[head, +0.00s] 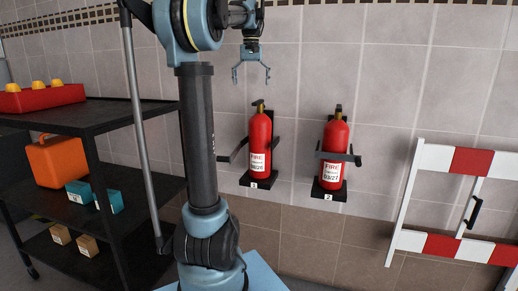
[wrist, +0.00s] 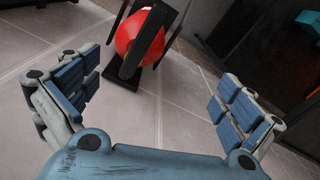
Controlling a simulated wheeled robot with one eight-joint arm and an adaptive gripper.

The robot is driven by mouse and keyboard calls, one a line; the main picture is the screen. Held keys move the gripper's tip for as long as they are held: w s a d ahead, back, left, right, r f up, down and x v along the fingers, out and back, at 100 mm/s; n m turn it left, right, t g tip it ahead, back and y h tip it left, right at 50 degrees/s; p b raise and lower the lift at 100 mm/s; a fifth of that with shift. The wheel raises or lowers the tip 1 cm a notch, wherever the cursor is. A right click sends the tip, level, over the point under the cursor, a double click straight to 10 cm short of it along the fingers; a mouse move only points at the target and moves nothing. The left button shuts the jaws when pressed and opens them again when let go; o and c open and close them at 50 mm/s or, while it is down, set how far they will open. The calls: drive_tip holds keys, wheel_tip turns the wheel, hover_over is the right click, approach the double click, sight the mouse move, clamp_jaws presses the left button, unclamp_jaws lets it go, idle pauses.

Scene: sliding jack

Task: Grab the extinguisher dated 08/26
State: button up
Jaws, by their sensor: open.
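The extinguisher dated 08/26 (head: 258,143) is red with a black top and a white FIRE label. It stands upright on black wall holder 1 (head: 246,181), whose dark arm sticks out to the left, apparently swung open. A second red extinguisher (head: 334,138), labelled 03/27, stands in holder 2 to the right with a dark bar across its front. My gripper (head: 251,76) is open and empty, above the 08/26 extinguisher and apart from it. The wrist view shows the open fingers (wrist: 155,98) and a red extinguisher (wrist: 127,32) beyond them; its label is hidden there.
A black shelf cart (head: 135,113) stands at left with a red box (head: 42,98), an orange case (head: 55,163), and teal and brown boxes. A red-and-white barrier (head: 440,244) stands at right. The tiled wall (head: 390,60) is behind. Space around my gripper looks clear.

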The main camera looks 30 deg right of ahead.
drive_tip(key=r, duration=0.2)
hover_over(260, 117)
drive_tip(key=shift+w+d+f, duration=0.15)
drive_tip(key=shift+d+f, duration=0.1)
drive_tip(key=shift+d, duration=0.05)
drive_tip(key=shift+d+f+m, duration=0.15)
drive_tip(key=shift+m, duration=0.15)
wheel_tip(260, 117, down, 12)
drive_tip(key=shift+r, duration=0.2)
drive_tip(key=shift+a+f, duration=0.2)
drive_tip(key=shift+f, duration=1.15)
drive_tip(key=shift+a+f, duration=0.15)
drive_tip(key=shift+f, duration=1.15)
drive_tip(key=c, duration=2)
